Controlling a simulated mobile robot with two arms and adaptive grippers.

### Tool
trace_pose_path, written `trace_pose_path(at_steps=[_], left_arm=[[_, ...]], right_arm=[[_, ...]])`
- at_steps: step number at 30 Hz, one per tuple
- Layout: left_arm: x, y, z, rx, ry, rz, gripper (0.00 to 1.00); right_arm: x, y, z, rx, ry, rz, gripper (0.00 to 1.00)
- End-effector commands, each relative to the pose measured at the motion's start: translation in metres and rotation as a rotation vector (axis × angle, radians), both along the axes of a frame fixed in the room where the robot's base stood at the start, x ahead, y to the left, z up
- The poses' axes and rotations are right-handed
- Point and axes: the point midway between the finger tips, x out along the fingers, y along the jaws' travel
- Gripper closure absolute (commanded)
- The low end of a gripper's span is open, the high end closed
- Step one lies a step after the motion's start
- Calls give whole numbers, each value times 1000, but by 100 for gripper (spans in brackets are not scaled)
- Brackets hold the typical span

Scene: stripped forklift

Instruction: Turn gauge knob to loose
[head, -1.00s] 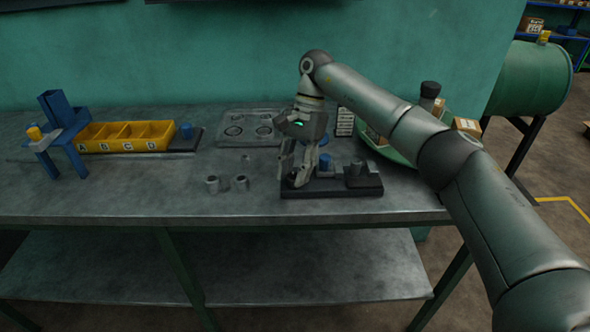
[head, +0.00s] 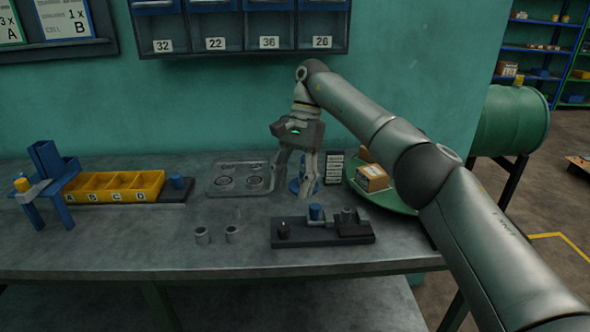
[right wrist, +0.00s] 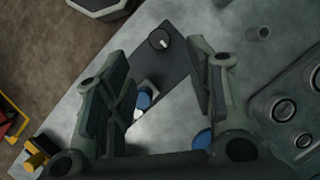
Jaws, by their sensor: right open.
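The gauge (head: 322,238) is a dark flat block near the front of the bench in the head view. The knob also shows in the right wrist view (right wrist: 159,40), with a short white mark on top. My right gripper (head: 292,190) is open and empty, above and behind the gauge, apart from the knob. In the right wrist view its fingers (right wrist: 162,62) flank the view of the gauge. My left gripper is out of view.
Two small grey cups (head: 217,234) stand left of the gauge. A yellow lettered bin (head: 115,188) and a blue stand (head: 50,178) are at left. A green round tray (head: 395,203) with boxes is at right. A grey plate (head: 240,180) lies behind.

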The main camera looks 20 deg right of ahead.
Motion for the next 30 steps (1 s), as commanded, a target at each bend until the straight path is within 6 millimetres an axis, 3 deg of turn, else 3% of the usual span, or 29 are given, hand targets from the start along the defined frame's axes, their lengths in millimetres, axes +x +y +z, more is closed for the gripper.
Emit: trace_pose_path(at_steps=[3, 11, 30], left_arm=[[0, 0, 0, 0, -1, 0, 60], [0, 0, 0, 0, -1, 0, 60], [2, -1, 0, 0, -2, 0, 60]], right_arm=[[4, -3, 14, -1, 1, -1, 51], [7, -8, 28, -1, 0, -1, 51], [8, -9, 29, 0, -1, 0, 51]])
